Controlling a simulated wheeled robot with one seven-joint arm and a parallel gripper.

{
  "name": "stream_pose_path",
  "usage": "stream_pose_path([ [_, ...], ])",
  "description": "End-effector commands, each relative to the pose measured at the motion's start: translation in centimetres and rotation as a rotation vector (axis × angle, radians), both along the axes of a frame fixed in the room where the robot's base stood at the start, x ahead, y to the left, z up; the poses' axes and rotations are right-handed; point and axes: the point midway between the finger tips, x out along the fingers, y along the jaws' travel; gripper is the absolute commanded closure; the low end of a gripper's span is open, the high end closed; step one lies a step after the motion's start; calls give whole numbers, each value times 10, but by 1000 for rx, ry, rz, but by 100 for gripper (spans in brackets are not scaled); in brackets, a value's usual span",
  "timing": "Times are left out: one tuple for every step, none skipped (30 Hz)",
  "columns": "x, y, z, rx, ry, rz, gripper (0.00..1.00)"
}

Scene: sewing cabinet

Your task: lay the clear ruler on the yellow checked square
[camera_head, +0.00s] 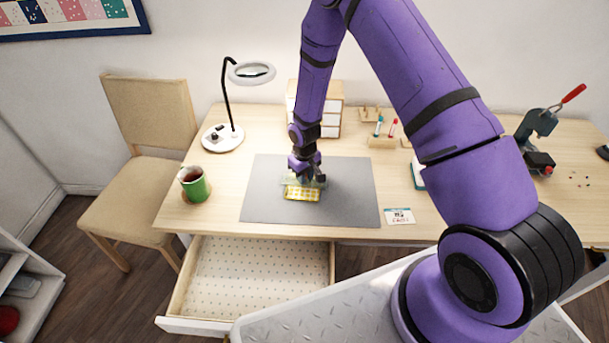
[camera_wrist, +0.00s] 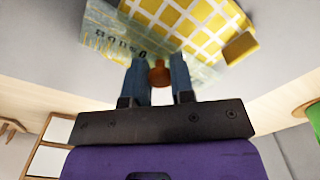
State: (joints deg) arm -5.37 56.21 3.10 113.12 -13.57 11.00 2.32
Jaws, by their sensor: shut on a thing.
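The clear ruler (camera_wrist: 104,38) has dark numbers and shows at the upper left of the wrist view; it is faint under my gripper in the head view (camera_head: 319,182). My gripper (camera_wrist: 159,74) is shut on an orange-brown knob (camera_wrist: 159,66) that appears to belong to the ruler. In the head view my gripper (camera_head: 304,177) is low over the grey mat. The yellow checked square (camera_head: 301,194) lies on the mat just in front of it, and fills the top of the wrist view (camera_wrist: 195,25). The ruler overlaps part of the square; I cannot tell whether they touch.
The grey mat (camera_head: 260,205) is otherwise clear. A green cup (camera_head: 196,188) and a magnifier lamp (camera_head: 222,138) stand to its left. A small card (camera_head: 398,216) lies to the right. A drawer (camera_head: 250,280) is open below the table's front edge.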

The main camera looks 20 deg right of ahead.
Motion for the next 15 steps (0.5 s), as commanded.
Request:
stream_pose_path([
  [0, 0, 0, 0, 0, 0, 100],
  [0, 0, 0, 0, 0, 0, 100],
  [0, 0, 0, 0, 0, 0, 100],
  [0, 0, 0, 0, 0, 0, 100],
  [0, 0, 0, 0, 0, 0, 100],
  [0, 0, -1, 0, 0, 0, 100],
  [0, 0, -1, 0, 0, 0, 100],
  [0, 0, -1, 0, 0, 0, 100],
  [0, 0, -2, 0, 0, 0, 100],
  [0, 0, -2, 0, 0, 0, 100],
  [0, 0, -3, 0, 0, 0, 100],
  [0, 0, -2, 0, 0, 0, 100],
  [0, 0, -2, 0, 0, 0, 100],
  [0, 0, -2, 0, 0, 0, 100],
  [0, 0, -2, 0, 0, 0, 68],
])
